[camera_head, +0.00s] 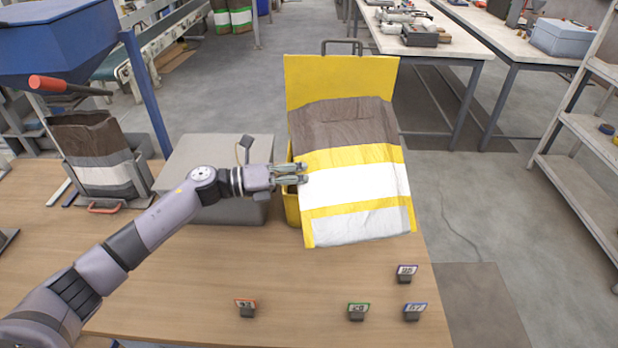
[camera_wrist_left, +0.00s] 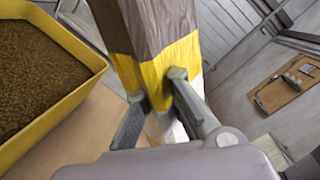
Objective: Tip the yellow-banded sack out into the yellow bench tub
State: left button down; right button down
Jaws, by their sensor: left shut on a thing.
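The yellow-banded sack (camera_head: 355,185) has a brown upper part, a white panel between yellow bands and a pale grey lower end. In the head view it is tilted, its brown end towards the back, and hides most of the yellow bench tub (camera_head: 291,208). The tub's yellow back panel (camera_head: 330,78) stands up behind it. My left gripper (camera_head: 303,174) is shut on the sack's left edge. In the left wrist view the gripper (camera_wrist_left: 157,92) pinches the sack (camera_wrist_left: 155,40) at a yellow band. The tub (camera_wrist_left: 75,42) there holds brown pellets. My right gripper is not in view.
A grey box (camera_head: 220,155) stands left of the tub. Another brown sack with a white band (camera_head: 100,165) stands at far left, near a blue hopper (camera_head: 60,40). Several small number cards (camera_head: 357,310) stand near the bench front. The bench's front middle (camera_head: 200,270) is otherwise clear.

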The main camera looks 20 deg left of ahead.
aim_at(309, 158)
pick_arm(q)
jog(key=m+b, duration=0.2)
jog(key=b, duration=0.1)
jog(key=r+m+b, duration=0.1)
jog(key=m+b, duration=0.2)
jog(key=w+m+b, duration=0.1)
jog(key=m+b, duration=0.1)
jog(key=b, duration=0.2)
jog(key=shift+w+a+r, duration=0.1)
jog(key=shift+a+r, duration=0.15)
jog(key=shift+a, duration=0.1)
jog(key=shift+w+r+m+b, duration=0.15)
jog(key=shift+r+m+b, duration=0.25)
jog(key=shift+m+b, duration=0.25)
jog(key=shift+r+m, duration=0.2)
jog(key=shift+m, duration=0.15)
